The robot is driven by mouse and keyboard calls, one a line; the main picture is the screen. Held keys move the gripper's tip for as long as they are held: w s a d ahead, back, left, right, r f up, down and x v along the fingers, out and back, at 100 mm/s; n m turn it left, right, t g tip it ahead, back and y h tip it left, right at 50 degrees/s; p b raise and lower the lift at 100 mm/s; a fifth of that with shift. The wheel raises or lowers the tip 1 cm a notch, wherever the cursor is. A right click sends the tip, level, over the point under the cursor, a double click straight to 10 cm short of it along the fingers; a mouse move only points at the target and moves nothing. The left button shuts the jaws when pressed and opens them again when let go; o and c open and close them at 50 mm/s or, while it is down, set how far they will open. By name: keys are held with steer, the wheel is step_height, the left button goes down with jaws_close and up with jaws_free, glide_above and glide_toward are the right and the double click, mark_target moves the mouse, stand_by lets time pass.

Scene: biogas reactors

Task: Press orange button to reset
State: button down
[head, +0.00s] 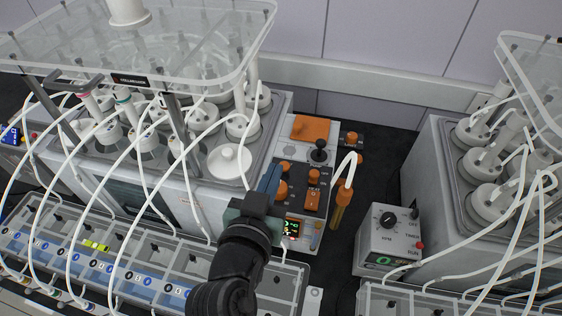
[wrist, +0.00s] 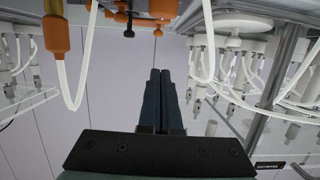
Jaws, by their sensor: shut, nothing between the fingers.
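A dark control panel (head: 297,196) stands between the two reactor units in the head view. It carries several orange parts: a round orange knob (head: 282,188), an orange rectangular switch (head: 312,201) and a flat orange pad (head: 310,129) behind a black knob. I cannot tell which is the reset button. My gripper (head: 270,178) is over the panel's left part, fingers closed together, and hides some of it. Whether the tips touch the panel is unclear. In the wrist view the shut blue-black fingers (wrist: 160,72) are empty, with orange parts (wrist: 163,8) beyond them at the top edge.
An orange-capped tube with a white hose (head: 341,205) stands just right of the panel. A grey timer box (head: 388,238) is farther right. Reactor units with clear lids (head: 140,40) and looping white hoses crowd both sides. Black surface shows between the panel and right unit.

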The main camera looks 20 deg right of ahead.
steer(key=p+x, duration=0.2)
steer(key=x, duration=0.4)
steer(key=shift+d+r, duration=0.1)
steer(key=shift+r, duration=0.05)
steer(key=f, duration=0.3)
steer(key=shift+w+d+f, duration=0.1)
steer(key=shift+w+f, duration=0.1)
steer(key=shift+w, duration=0.05)
steer(key=shift+f+p, duration=0.3)
steer(key=shift+f, duration=0.25)
